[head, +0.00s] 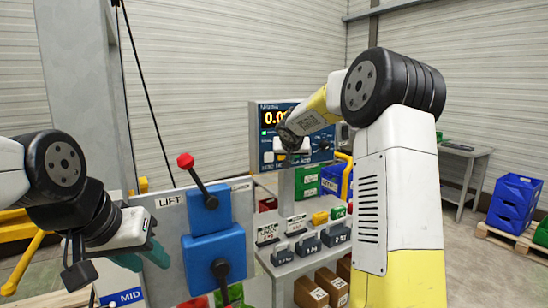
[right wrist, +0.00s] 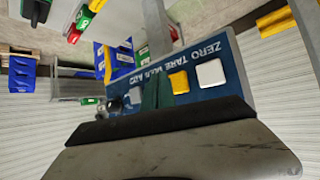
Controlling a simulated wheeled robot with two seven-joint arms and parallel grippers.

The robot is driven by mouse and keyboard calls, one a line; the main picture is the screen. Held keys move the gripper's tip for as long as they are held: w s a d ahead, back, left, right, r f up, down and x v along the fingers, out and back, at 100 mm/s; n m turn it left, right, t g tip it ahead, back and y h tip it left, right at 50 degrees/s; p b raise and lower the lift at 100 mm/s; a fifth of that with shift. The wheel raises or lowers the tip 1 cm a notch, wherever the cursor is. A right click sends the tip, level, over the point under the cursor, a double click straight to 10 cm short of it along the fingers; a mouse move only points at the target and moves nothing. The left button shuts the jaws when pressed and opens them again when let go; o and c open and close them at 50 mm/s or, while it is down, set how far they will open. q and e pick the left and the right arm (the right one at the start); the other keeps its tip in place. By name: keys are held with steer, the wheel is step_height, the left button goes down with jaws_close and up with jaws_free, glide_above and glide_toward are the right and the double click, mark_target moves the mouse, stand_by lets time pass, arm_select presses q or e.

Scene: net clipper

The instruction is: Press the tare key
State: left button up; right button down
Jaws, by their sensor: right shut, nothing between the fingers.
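The blue scale indicator (head: 265,146) has a lit orange readout and is partly covered by my right arm. In the right wrist view its key panel (right wrist: 235,60) appears upside down, with labels including ZERO and TARE. A white key (right wrist: 210,74) lines up with ZERO and a yellow key (right wrist: 179,82) with TARE. My right gripper (right wrist: 157,93) is shut and empty, its green fingers in front of the panel beside the yellow key. Whether they touch the panel I cannot tell. My left gripper (head: 142,258) is open and empty at the lower left.
A blue lever box (head: 212,245) with a red-knobbed lever (head: 186,161) stands between my arms. Grey weights (head: 308,245) sit on a shelf below the indicator. Cardboard boxes (head: 309,292) are lower down. Blue crates (head: 515,200) stand at far right.

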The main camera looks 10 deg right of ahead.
steer(key=shift+s+d, duration=0.35)
steer(key=shift+s, duration=0.55)
steer(key=shift+s+d, duration=0.3)
steer(key=shift+s, duration=0.55)
steer(key=s+a+r+g, duration=0.1)
steer(key=s+r+g, duration=0.1)
steer(key=s, duration=2)
steer(key=s+a+f+n+g+y, duration=0.1)
steer(key=s+a+f+y, duration=0.1)
steer(key=s, duration=0.8)
steer(key=s+a+f+n+g+y, duration=0.1)
steer(key=s+a+f, duration=0.3)
steer(key=s, duration=0.6)
steer(key=shift+a+n+y, duration=0.3)
steer(key=shift+a+y, duration=0.25)
steer(key=shift+y, duration=0.05)
